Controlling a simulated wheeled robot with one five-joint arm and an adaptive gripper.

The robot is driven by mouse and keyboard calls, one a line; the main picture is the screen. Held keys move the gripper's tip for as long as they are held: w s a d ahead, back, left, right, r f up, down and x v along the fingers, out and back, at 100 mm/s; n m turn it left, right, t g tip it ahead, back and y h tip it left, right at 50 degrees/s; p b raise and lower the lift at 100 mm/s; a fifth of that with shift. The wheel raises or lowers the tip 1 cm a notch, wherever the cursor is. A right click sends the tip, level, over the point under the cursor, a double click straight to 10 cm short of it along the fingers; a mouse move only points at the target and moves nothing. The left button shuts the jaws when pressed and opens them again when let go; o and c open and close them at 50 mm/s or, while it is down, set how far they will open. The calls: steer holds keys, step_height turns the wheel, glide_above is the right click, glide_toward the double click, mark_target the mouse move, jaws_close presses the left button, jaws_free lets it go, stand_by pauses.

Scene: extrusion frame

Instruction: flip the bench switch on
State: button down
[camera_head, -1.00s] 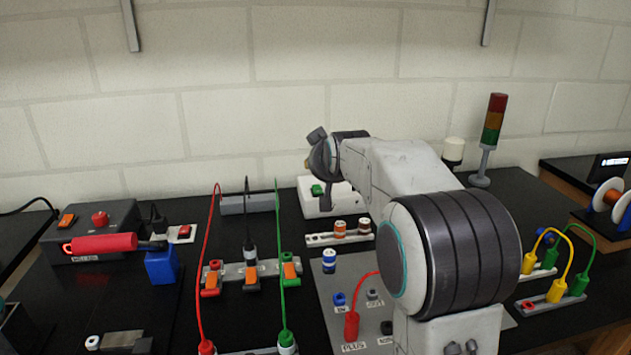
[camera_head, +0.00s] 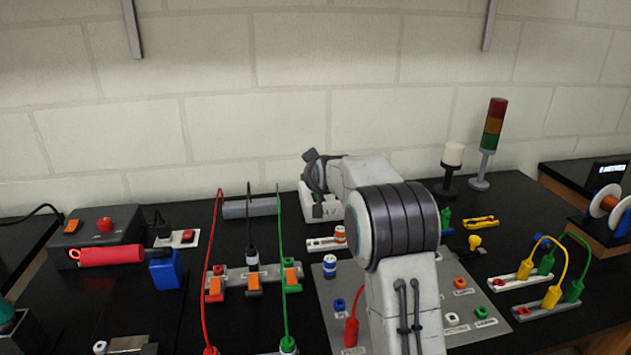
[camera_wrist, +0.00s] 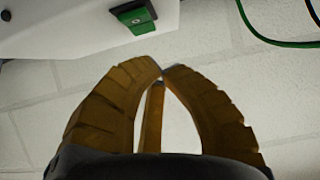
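A green rocker switch (camera_wrist: 133,12) in a dark frame sits on a white box (camera_wrist: 80,25), at the top of the wrist view. In the head view the white box (camera_head: 331,209) stands at the back middle of the bench, partly behind my arm. I cannot tell which way the rocker is tipped.
A red switch (camera_head: 188,236) on a white plate and a dark box (camera_head: 122,226) with orange and red controls stand at left. Red and green upright cables (camera_head: 281,260) rise left of my arm. A signal tower (camera_head: 493,135) and a white-topped lamp (camera_head: 452,157) stand behind right.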

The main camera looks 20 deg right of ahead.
mark_target(316, 196)
steer(key=shift+w+f+p, duration=0.15)
steer(key=shift+w+f, duration=0.05)
steer(key=shift+f, duration=0.5)
steer(key=shift+w+f+p, duration=0.15)
steer(key=shift+f, duration=0.5)
steer(key=shift+w+d, duration=0.1)
steer(key=shift+f+g, duration=0.15)
steer(key=shift+g, duration=0.15)
steer(key=shift+f, duration=0.1)
steer(key=shift+s+b, duration=0.6)
steer(key=shift+s, duration=0.1)
steer(key=shift+a, duration=0.2)
steer(key=shift+r, duration=0.2)
